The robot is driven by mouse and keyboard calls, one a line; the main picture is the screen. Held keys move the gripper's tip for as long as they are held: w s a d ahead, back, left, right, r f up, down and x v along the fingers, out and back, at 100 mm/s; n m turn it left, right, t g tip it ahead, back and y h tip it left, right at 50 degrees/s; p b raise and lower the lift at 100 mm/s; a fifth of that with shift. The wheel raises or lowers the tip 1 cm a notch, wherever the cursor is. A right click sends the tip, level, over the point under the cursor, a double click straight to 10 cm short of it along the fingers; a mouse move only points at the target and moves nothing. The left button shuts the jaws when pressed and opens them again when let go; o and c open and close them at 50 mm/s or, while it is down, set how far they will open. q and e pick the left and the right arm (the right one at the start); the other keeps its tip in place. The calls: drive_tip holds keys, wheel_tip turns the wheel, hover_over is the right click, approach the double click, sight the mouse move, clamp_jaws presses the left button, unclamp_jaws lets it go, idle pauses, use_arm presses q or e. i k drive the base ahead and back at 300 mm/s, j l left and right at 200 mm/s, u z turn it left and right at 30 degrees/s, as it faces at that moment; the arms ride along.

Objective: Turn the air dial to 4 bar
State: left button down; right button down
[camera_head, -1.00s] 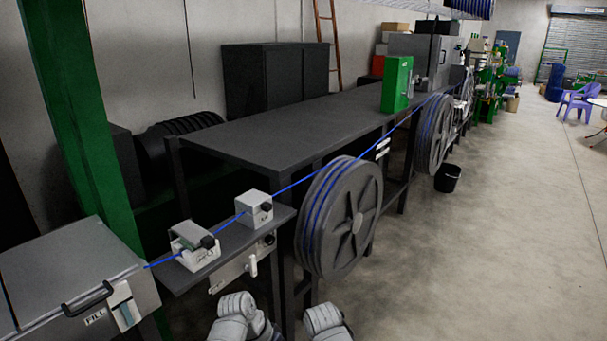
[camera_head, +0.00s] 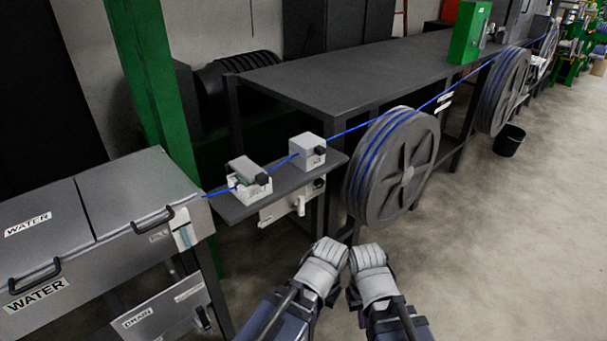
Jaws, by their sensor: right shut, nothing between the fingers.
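No air dial with a readable scale shows. A pale panel (camera_head: 281,211) under the small shelf carries a white lever (camera_head: 300,206) and a small dark knob (camera_head: 318,183); I cannot tell whether that knob is the air dial. My left gripper (camera_head: 328,252) and right gripper (camera_head: 367,254) are side by side at the bottom centre, in front of and below the panel in the picture, apart from it. The right gripper is shut and empty. The left one's fingers are not clear enough to tell open from shut.
Two white devices (camera_head: 249,190) (camera_head: 308,152) stand on the shelf (camera_head: 285,183) with the blue cable (camera_head: 345,130) running through. A large grey reel (camera_head: 395,170) stands right of the panel. A grey water tank (camera_head: 100,215) fills the left.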

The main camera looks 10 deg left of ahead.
sight(319, 183)
drive_tip(key=i+l, duration=0.8)
drive_tip(key=i, duration=0.1)
